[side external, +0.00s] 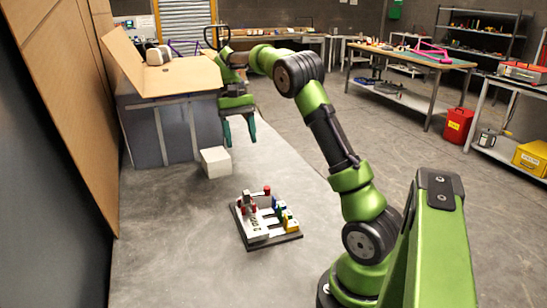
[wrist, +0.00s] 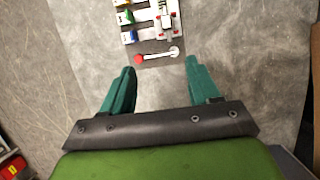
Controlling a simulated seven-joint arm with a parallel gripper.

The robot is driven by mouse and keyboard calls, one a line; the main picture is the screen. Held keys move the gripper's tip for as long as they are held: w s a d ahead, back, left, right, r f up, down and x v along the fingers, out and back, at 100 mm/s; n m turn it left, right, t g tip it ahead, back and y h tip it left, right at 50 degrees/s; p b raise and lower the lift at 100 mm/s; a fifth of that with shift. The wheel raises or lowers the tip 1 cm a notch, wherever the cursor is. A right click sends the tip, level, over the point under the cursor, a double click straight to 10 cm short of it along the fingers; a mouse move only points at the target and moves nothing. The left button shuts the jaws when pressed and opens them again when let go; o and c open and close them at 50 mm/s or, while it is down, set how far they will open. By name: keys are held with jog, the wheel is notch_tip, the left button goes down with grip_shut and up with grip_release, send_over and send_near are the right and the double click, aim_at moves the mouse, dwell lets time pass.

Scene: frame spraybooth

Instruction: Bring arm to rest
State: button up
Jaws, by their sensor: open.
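My gripper (side external: 239,131) hangs from my green arm, with its teal fingers pointing down, and is open and empty. In the side external view it is above the floor, beyond a dark square board (side external: 267,236) that bears several small coloured parts. The wrist view shows both teal fingers of my gripper (wrist: 158,85) spread apart with bare grey floor between them. The board (wrist: 160,60) is at the top of that view, past the fingertips. Nothing touches the fingers.
A white block (side external: 215,162) stands on the floor near my gripper. Behind it is a large grey crate (side external: 178,135) with open cardboard-coloured flaps. Workbenches (side external: 410,95) and a red bin (side external: 458,125) stand at the right. The floor around the board is clear.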

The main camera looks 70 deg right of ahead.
jog(key=s+a+r+n+t, duration=0.1)
jog(key=s+a+t, duration=0.4)
jog(key=a, duration=0.7)
jog(key=s+a+r+n+t, duration=0.1)
jog(key=s+a+n+t, duration=0.3)
jog(key=s+a, duration=0.5)
jog(key=a+t, duration=0.1)
jog(key=a, duration=0.3)
jog(key=shift+s+r+h, duration=0.25)
jog(key=shift+r+h, duration=0.05)
jog(key=shift+r, duration=0.1)
